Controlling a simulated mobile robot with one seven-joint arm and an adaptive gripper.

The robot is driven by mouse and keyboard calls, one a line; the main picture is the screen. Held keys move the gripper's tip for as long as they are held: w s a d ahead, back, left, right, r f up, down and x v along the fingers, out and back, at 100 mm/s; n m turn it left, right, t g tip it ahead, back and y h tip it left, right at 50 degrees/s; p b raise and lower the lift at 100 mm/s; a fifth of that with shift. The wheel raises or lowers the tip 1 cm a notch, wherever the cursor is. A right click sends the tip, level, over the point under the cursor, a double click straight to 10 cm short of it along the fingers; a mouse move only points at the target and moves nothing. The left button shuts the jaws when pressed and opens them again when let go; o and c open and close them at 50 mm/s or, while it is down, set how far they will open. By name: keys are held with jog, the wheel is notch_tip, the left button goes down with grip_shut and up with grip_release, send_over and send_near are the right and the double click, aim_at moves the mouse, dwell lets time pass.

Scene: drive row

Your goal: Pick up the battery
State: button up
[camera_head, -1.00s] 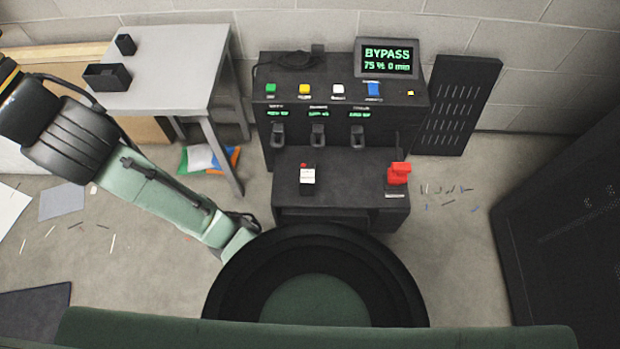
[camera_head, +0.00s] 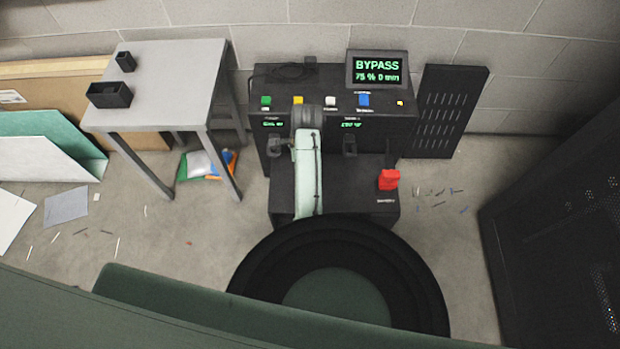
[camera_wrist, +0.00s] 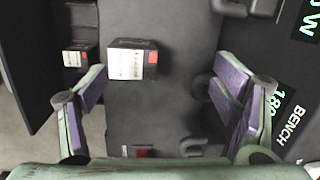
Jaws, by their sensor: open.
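The battery (camera_wrist: 124,64) looks like a dark box with a white label and a small red square. In the wrist view it sits on the dark surface, left of centre. My gripper (camera_wrist: 160,82) is open and empty, its purple-padded fingers wide apart. The battery lies between the fingers' lines, nearer the left finger, and no contact shows. In the head view my arm covers the ledge where the battery stood earlier, and my gripper cannot be made out there.
The black bench unit (camera_head: 410,108) carries coloured buttons and a BYPASS screen (camera_head: 377,68). A grey table (camera_head: 165,75) stands left.

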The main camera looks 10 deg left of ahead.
jog(key=shift+m+g, duration=0.6)
jog(key=shift+g, duration=0.1)
jog(key=shift+s+d+f, duration=1.2)
jog(key=f, duration=0.4)
jog(key=shift+a+f, duration=0.3)
jog(key=shift+f, duration=0.05)
jog(key=shift+s+a+f, duration=0.1)
jog(key=shift+a+f, duration=0.05)
jog(key=shift+f, duration=1.25)
jog(key=shift+a+f, duration=0.1)
jog(key=shift+f, duration=1.25)
jog(key=shift+c, duration=0.2)
jog(key=c, duration=1.8)
jog(key=shift+r, duration=0.1)
grip_shut()
jog(key=shift+r+p, duration=0.15)
jog(key=shift+p, duration=0.25)
